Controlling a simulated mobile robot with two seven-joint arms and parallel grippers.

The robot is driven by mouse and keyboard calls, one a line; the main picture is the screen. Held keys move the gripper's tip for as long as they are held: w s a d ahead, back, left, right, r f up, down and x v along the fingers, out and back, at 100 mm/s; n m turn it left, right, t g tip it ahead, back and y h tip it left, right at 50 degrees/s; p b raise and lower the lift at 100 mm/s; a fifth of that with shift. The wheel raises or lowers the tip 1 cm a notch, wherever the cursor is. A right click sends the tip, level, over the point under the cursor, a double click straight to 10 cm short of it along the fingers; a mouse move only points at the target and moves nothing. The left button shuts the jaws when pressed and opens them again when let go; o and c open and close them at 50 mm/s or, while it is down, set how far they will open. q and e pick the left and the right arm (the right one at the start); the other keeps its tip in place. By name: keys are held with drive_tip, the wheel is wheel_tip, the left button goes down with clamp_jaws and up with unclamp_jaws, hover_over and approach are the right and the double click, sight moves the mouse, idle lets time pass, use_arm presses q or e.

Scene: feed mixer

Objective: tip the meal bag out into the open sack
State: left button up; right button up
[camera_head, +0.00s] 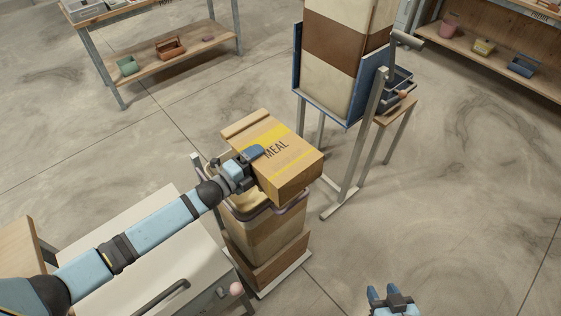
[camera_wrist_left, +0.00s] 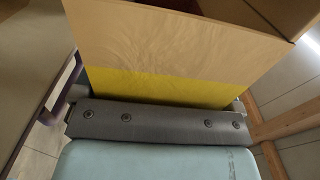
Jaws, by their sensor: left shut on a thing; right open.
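The meal bag (camera_head: 289,165) is a tan block-shaped bag with yellow bands and the word MEAL. My left gripper (camera_head: 252,160) is shut on it and holds it above the open sack (camera_head: 262,237), lying over on its broad side. The bag's tan and yellow face (camera_wrist_left: 170,50) fills much of the left wrist view. The sack is tan and brown, with its mouth around a grey rim on a stand; the bag hides much of the mouth. I cannot see any meal flowing. My right gripper (camera_head: 386,296) is open and empty at the bottom edge, well apart from the sack.
A tall cream and brown hopper (camera_head: 340,60) in a blue metal frame stands behind the sack. A white-topped cabinet (camera_head: 150,225) is just left of the sack, under my left arm. Shelves (camera_head: 165,62) stand at the back.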

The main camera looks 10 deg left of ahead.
use_arm(q)
drive_tip(key=shift+r, duration=0.15)
drive_tip(key=shift+w+a+r+n+p, duration=0.25)
drive_tip(key=shift+r+n+p, duration=0.25)
drive_tip(key=shift+n+p, duration=0.15)
drive_tip(key=shift+n, duration=0.25)
drive_tip(key=shift+w, duration=0.1)
drive_tip(key=shift+w+a+r+n+p, duration=0.15)
drive_tip(key=shift+a+r+n+p, duration=0.2)
drive_tip(key=shift+n, duration=0.25)
drive_tip(key=shift+w+a+n, duration=0.1)
drive_tip(key=shift+n, duration=0.3)
